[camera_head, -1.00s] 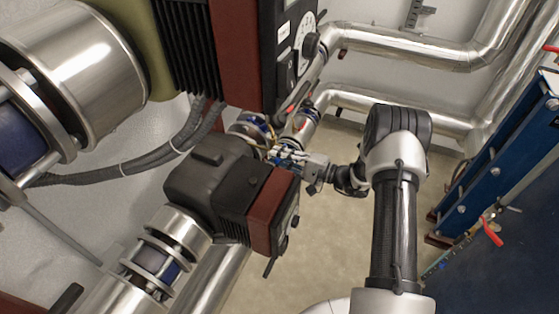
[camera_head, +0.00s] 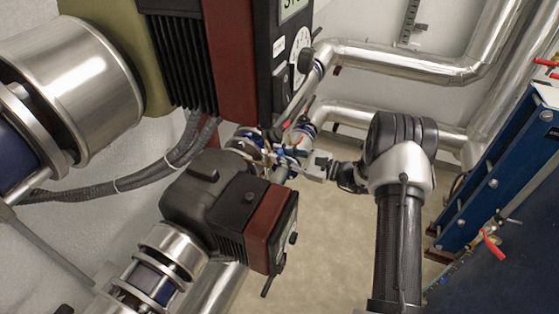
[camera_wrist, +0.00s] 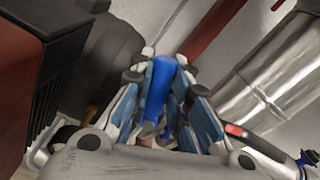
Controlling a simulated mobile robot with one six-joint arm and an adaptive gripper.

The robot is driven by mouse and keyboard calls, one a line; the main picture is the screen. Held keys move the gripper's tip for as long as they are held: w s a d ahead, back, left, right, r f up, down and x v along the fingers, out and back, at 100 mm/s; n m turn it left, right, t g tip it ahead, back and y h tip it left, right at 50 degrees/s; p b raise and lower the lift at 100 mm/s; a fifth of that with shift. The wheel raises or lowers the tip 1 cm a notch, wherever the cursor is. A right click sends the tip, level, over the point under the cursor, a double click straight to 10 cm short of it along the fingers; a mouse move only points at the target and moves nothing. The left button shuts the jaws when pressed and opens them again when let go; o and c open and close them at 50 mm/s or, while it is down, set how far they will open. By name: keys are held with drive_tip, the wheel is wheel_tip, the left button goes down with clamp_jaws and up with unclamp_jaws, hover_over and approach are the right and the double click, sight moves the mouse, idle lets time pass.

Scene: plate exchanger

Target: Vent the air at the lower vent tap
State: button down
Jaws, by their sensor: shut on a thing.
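In the wrist view a blue handle (camera_wrist: 157,88) stands between the two fingers of my gripper (camera_wrist: 165,85). The fingers are closed on its sides, and its upper end shows between them. The lower end and the tap body are hidden by the fingers and my gripper's housing. In the head view my gripper (camera_head: 287,155) is small, among the pipe fittings just behind the lower pump. The blue handle cannot be clearly told apart from the fingers there.
The lower pump (camera_head: 215,195) with its dark red front stands close to my gripper. A larger pump (camera_head: 232,60) is above it. Silver pipes (camera_head: 400,62) run behind. A red lever (camera_wrist: 236,130) is right of my fingers. A blue plate exchanger (camera_head: 505,165) stands at right.

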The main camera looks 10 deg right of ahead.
drive_tip(key=shift+w+d+r+m, duration=0.1)
drive_tip(key=shift+w+d+m, duration=0.2)
drive_tip(key=shift+m, duration=0.45)
drive_tip(key=shift+w+d+r+m, duration=0.15)
drive_tip(key=shift+w+m, duration=0.2)
drive_tip(key=shift+m, duration=0.35)
drive_tip(key=shift+w+d+m, duration=0.25)
drive_tip(key=shift+w+m, duration=0.05)
drive_tip(key=shift+m, duration=0.45)
drive_tip(key=c, duration=1.5)
unclamp_jaws()
drive_tip(key=v, duration=1.2)
